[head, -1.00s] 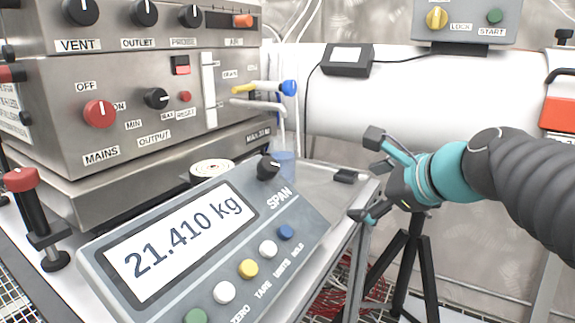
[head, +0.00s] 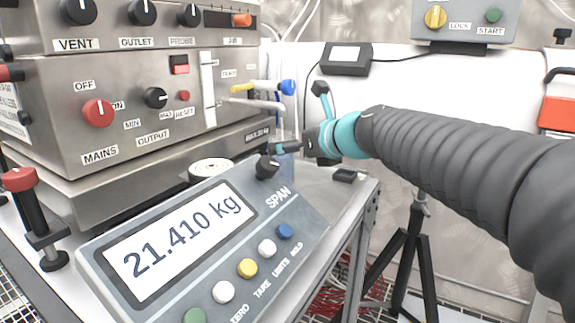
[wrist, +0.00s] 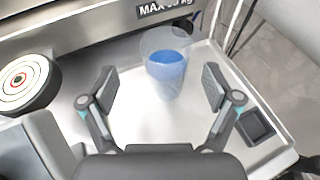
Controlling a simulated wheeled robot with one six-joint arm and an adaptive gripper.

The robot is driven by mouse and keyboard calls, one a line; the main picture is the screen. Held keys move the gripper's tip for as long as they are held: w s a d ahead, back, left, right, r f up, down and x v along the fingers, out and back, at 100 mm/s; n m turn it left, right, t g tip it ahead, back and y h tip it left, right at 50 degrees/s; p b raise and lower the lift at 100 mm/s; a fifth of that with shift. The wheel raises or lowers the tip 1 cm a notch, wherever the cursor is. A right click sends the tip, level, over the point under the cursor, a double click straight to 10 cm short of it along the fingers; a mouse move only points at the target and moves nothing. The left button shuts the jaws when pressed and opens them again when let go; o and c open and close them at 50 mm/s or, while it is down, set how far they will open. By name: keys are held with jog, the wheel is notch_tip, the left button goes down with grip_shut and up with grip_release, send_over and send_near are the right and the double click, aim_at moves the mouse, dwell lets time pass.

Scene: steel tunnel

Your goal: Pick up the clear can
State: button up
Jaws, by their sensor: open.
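The clear can (wrist: 166,76) is a see-through vessel with blue in it, on the pale tray in the wrist view. My gripper (wrist: 160,88) is open, and the can shows in the gap between its two fingers, toward the far side. I cannot tell how high the fingers are above the tray. In the head view my gripper (head: 294,118) is over the back right of the work surface. The can (head: 286,163) is mostly hidden there behind the gripper and the scale's knob.
A round, pale-topped disc (wrist: 26,80) lies left of the can. A small black box (wrist: 257,127) sits at the tray's right side. The steel control cabinet (head: 130,110) stands behind. The scale display (head: 190,245) reads 21.410 kg and fills the front.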

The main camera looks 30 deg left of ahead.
jog(key=shift+w+x, duration=0.2)
jog(key=shift+x, duration=1.15)
jog(key=shift+w+x, duration=0.15)
jog(key=shift+x, duration=1.25)
jog(key=shift+d+r, duration=0.15)
jog(key=c, duration=1.3)
jog(key=shift+c, duration=0.8)
jog(key=shift+r, duration=0.1)
